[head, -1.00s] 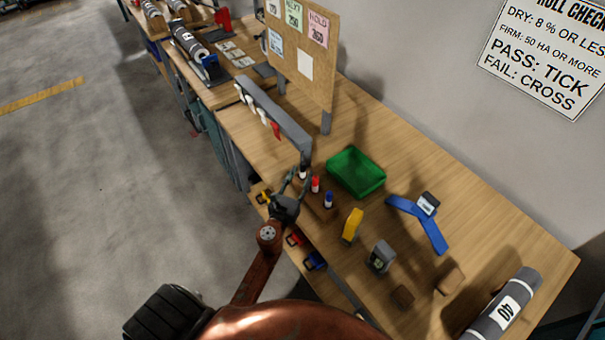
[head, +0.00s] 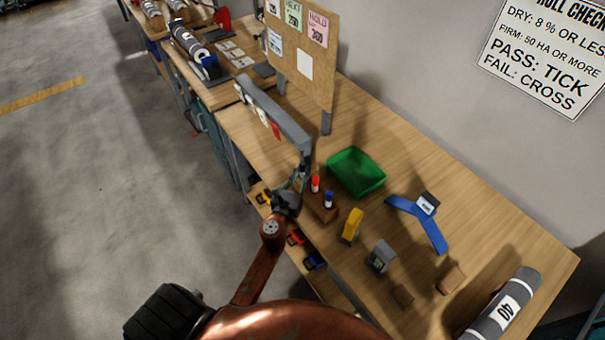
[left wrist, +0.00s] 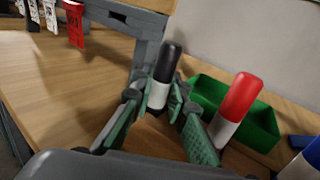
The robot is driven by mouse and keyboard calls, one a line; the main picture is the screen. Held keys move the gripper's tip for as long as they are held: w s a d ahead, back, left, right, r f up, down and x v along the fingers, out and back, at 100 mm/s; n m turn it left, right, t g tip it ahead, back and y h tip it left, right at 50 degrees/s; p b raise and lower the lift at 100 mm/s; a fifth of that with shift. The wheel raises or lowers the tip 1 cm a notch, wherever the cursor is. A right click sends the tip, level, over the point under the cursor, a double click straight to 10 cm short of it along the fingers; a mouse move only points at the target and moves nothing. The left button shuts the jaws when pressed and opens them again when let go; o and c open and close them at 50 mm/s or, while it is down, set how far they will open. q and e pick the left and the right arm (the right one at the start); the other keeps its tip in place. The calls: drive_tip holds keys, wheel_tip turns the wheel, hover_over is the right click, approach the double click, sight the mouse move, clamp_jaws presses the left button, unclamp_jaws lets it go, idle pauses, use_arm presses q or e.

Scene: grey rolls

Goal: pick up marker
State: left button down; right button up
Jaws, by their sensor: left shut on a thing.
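A black-capped marker with a white body (left wrist: 167,70) stands upright between the fingers of my left gripper (left wrist: 170,108) in the left wrist view. The gripper is shut on it. In the head view my left gripper (head: 298,180) is at the front edge of the bench, and the black marker is mostly hidden by the fingers. A red-capped marker (head: 315,184) and a blue-capped marker (head: 329,199) stand just to its right in a wooden block (head: 322,212). In the left wrist view the red marker (left wrist: 236,108) is close beside the right finger. My right gripper is not in view.
A green tray (head: 356,187) lies behind the markers. A grey rail with hanging tags (head: 275,115) stands close beyond the gripper. A yellow tool (head: 352,225), a grey meter (head: 380,257) and a blue angled piece (head: 432,232) lie to the right.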

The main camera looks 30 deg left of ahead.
use_arm(q)
wheel_tip(320, 180, up, 10)
drive_tip(key=p, duration=0.9)
drive_tip(key=c, duration=2.5)
unclamp_jaws()
clamp_jaws()
wheel_tip(320, 180, up, 7)
drive_tip(key=p, duration=0.6)
drive_tip(key=shift+p, duration=0.4)
